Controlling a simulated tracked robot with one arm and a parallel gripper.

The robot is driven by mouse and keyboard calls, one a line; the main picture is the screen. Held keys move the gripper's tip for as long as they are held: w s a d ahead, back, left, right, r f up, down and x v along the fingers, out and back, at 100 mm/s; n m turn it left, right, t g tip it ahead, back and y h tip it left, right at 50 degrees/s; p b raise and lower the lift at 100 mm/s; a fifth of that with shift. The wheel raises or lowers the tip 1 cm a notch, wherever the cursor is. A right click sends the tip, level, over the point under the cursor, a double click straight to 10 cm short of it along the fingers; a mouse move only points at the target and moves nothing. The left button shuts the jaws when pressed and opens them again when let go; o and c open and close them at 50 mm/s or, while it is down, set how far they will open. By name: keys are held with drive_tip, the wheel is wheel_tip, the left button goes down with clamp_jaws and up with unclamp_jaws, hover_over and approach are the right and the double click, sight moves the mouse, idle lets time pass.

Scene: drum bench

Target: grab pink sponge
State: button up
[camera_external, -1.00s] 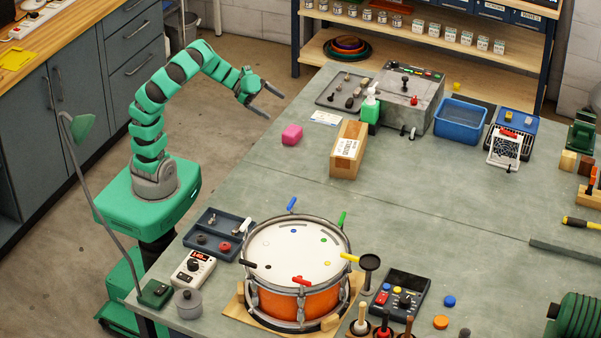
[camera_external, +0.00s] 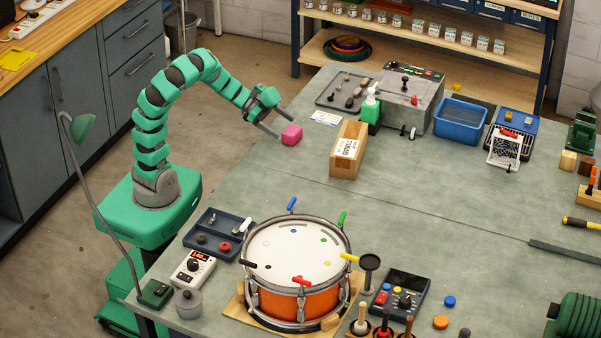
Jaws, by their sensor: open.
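The orange drum (camera_external: 296,266) stands nearer the front. Bench space between the sponge and drum is clear.

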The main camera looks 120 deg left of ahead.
sight(292, 133)
drive_tip(key=b+x, duration=0.2)
drive_tip(key=x, duration=0.3)
drive_tip(key=shift+d+r+b, duration=0.15)
drive_tip(key=shift+d+b, duration=0.15)
drive_tip(key=shift+b, duration=0.1)
drive_tip(key=shift+w, duration=0.35)
drive_tip(key=c, duration=1.1)
